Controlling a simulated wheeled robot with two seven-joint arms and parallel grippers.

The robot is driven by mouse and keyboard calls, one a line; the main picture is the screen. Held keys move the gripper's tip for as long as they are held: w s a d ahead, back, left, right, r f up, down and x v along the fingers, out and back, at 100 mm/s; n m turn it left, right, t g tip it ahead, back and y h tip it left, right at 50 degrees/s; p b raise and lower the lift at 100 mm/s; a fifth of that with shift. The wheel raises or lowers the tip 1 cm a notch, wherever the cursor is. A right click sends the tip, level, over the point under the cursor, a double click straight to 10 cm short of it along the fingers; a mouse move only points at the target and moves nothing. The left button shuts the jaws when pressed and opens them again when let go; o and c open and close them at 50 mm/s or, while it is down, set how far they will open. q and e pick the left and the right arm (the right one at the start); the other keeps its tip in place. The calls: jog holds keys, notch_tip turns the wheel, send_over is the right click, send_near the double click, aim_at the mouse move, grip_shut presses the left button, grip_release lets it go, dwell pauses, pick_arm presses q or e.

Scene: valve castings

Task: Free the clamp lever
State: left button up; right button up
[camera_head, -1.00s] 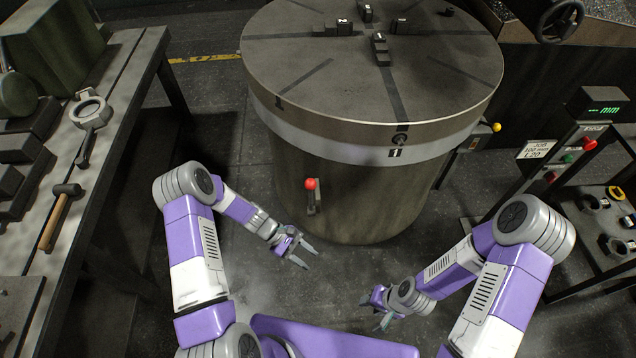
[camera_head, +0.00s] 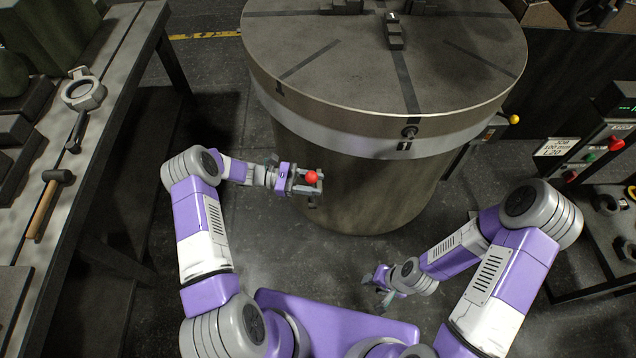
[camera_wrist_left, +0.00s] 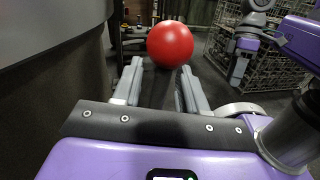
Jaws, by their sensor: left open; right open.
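The clamp lever shows as a red ball knob (camera_head: 311,177) at the side of the large round table's drum (camera_head: 380,190). In the left wrist view the red knob (camera_wrist_left: 170,44) lies just beyond and between the fingertips. My left gripper (camera_head: 308,183) is open around or right behind the knob; whether the fingers touch it cannot be told. The lever's shaft is mostly hidden by the gripper. My right gripper (camera_head: 381,284) is open and empty, low over the floor in front of the drum.
A bench (camera_head: 95,150) on the left holds a hammer (camera_head: 48,200) and a ring-shaped tool (camera_head: 83,95). A control stand (camera_head: 580,155) with coloured buttons is on the right. Dark blocks (camera_head: 394,30) stand on the round table top. The floor between my arms is clear.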

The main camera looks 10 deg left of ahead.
pick_arm(q)
jog(key=shift+d, duration=0.8)
grip_shut()
